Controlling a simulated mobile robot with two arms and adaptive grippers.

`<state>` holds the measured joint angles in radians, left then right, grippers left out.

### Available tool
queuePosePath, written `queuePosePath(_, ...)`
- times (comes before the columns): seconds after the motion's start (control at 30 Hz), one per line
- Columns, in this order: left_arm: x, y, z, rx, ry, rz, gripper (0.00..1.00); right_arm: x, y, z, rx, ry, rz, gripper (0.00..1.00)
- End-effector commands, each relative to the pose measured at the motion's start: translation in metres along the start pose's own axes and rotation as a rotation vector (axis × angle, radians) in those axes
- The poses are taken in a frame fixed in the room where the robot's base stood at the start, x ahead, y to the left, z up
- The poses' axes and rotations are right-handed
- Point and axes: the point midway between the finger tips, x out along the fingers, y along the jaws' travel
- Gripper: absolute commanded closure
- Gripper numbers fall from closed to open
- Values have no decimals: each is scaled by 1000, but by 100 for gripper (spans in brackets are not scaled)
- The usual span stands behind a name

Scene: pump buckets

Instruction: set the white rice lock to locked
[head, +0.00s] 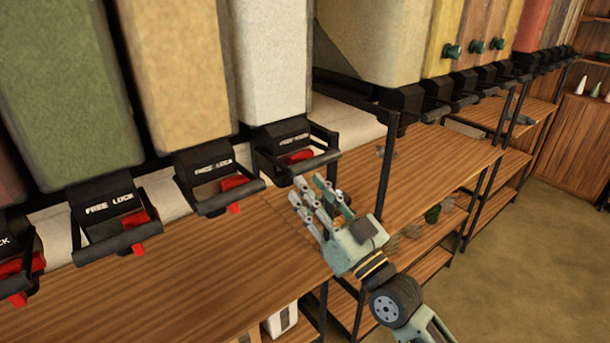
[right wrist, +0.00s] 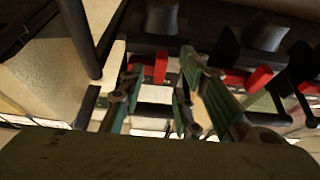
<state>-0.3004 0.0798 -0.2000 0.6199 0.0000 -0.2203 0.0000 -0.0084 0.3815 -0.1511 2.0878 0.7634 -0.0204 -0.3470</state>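The white rice bin (head: 272,60) is the pale one at the right of the near row. Its black dispenser (head: 283,137) reads FREE LOCK, with a red lock lever (head: 300,156) at its front. My right gripper (head: 314,190) is below and in front of this lever, its fingers spread and empty. In the right wrist view a red lever (right wrist: 160,68), apparently the same one, shows beyond the finger gap; whether a finger touches it is unclear. The lever's exact setting cannot be told. My left gripper is not in view.
Neighbouring dispensers with red levers (head: 233,184) line up to the left. A wooden shelf (head: 200,265) lies below them. A black upright post (head: 387,165) stands right of the white rice dispenser. More bins and dispensers continue at the back right, with open floor (head: 530,240) at the right.

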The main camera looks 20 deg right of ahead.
Motion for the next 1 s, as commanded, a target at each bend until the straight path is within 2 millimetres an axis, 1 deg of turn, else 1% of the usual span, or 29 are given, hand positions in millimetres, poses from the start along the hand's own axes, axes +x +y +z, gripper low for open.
queuePosePath(0.03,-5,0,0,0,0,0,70,9,0,-3,0,2,0,70)
queuePosePath(0.2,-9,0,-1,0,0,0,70,25,0,-1,0,-1,0,70)
queuePosePath(0.3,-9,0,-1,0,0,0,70,29,0,1,-1,-3,-1,70)
queuePosePath(0.53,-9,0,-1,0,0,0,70,29,0,1,-1,-3,-1,70)
queuePosePath(0.57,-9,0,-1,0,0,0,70,29,0,1,-1,-3,-1,71)
queuePosePath(0.9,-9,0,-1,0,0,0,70,28,0,1,-1,-3,0,100)
queuePosePath(1.0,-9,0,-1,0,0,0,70,28,0,1,-1,-3,0,100)
